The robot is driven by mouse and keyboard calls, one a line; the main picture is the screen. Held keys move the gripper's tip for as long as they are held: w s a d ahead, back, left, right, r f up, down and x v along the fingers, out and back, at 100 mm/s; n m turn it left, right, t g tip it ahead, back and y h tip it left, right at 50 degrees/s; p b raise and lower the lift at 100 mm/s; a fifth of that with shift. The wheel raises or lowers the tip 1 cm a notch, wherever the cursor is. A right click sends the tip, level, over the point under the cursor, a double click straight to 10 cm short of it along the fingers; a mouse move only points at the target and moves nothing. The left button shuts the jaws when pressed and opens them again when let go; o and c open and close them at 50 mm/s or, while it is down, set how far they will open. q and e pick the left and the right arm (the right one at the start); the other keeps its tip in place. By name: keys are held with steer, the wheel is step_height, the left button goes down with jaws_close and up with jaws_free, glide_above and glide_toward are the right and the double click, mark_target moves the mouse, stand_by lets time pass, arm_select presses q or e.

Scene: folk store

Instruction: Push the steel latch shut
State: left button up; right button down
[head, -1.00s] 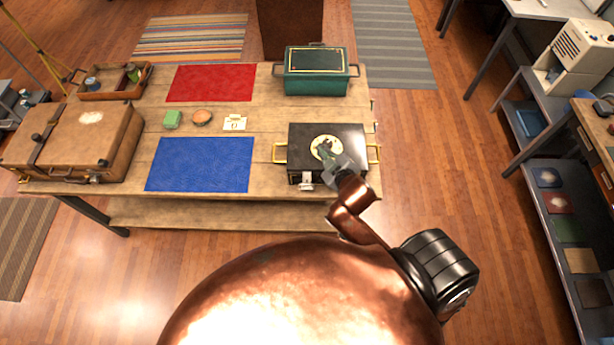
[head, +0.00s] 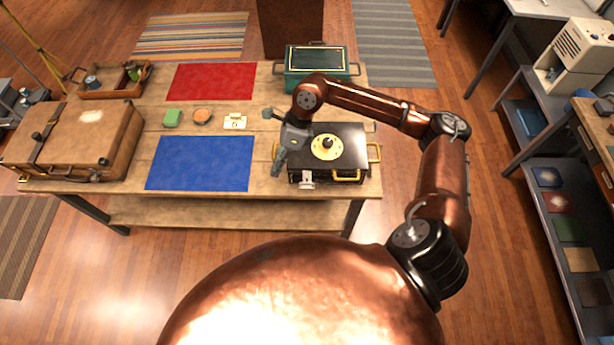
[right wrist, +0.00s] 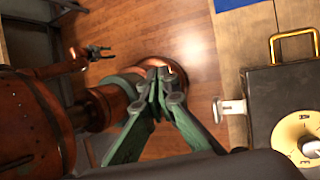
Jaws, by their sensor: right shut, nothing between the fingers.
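The black box (head: 350,139) with a round cream dial on top stands at the table's front right. The steel latch (head: 307,180) is on its front face, left of a yellow handle. In the right wrist view the latch (right wrist: 230,107) sticks out from the box's side. My right gripper (head: 276,173) is shut and empty, pointing down beside the box's front left corner, left of the latch and apart from it. Its closed fingers (right wrist: 164,74) show in the wrist view. A small gripper (right wrist: 97,52), apparently my left one, shows far off there; its jaws are too small to judge.
A teal box (head: 310,77) stands behind the black box. A blue mat (head: 200,164) and a red mat (head: 210,82) lie to the left. A brown suitcase (head: 85,140) is at the table's left end. Yellow handles (head: 374,152) project from the black box.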

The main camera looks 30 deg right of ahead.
steer(key=d+h, duration=0.4)
steer(key=d, duration=0.7)
steer(key=p, duration=0.3)
glide_above(307, 186)
steer(key=shift+g, duration=0.3)
step_height(307, 186, down, 12)
steer(key=shift+f, duration=0.55)
